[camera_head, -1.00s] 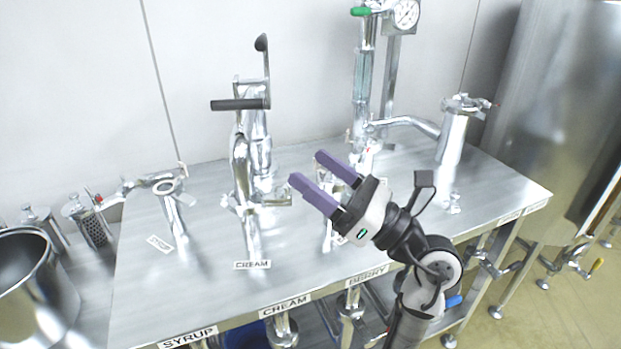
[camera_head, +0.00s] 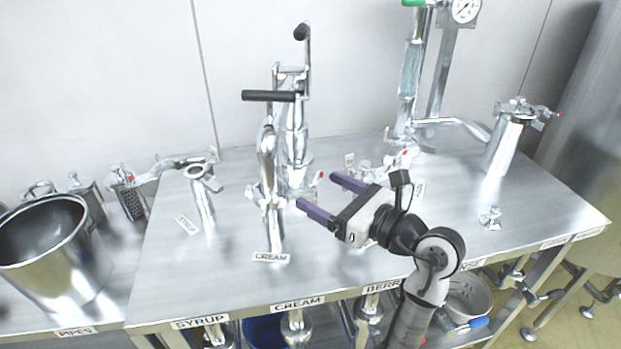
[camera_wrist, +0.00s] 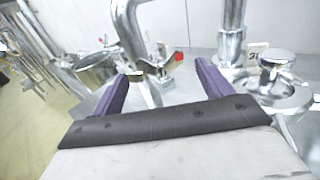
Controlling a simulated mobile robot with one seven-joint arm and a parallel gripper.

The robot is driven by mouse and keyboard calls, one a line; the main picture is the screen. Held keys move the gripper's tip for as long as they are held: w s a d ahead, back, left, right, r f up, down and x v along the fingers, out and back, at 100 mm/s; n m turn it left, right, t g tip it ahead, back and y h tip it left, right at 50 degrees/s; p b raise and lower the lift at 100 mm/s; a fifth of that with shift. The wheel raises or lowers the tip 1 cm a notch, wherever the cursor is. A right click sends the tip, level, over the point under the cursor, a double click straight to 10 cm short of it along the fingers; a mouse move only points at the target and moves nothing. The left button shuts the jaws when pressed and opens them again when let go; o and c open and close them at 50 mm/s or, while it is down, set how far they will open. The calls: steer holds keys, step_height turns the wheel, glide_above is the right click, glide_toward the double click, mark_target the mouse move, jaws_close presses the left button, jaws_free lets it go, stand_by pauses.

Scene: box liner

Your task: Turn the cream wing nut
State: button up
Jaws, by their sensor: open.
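The cream pipe (camera_head: 267,165) is a bent, shiny metal tube standing behind the CREAM label (camera_head: 271,257). A metal clamp (camera_head: 266,193) sits around it partway up; the cream wing nut is too small to tell apart from it in the head view. My gripper (camera_head: 317,192) is open and empty, to the right of the clamp, with its purple fingers pointing left towards it. In the wrist view the clamp (camera_wrist: 152,66) on the bent pipe (camera_wrist: 128,30) shows just beyond and between the fingertips (camera_wrist: 161,76), apparently apart from them.
A shorter syrup pipe (camera_head: 202,195) stands to the left. Other metal fittings (camera_head: 385,168) stand behind my gripper. A metal jug (camera_head: 507,140) and a small knob (camera_head: 490,218) are at the right. A large bucket (camera_head: 50,255) is at the far left. The table front (camera_head: 340,268) is clear.

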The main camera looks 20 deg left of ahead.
mark_target(312, 187)
steer(key=shift+p+x, duration=0.3)
steer(key=shift+x, duration=1.75)
steer(key=shift+c, duration=0.5)
steer(key=c, duration=0.9)
steer(key=shift+m+t+h+p, duration=0.75)
steer(key=shift+m+t+h, duration=0.35)
steer(key=shift+m+t, duration=0.8)
steer(key=shift+n+t, duration=0.3)
steer(key=o, duration=1)
steer(key=shift+d, duration=0.15)
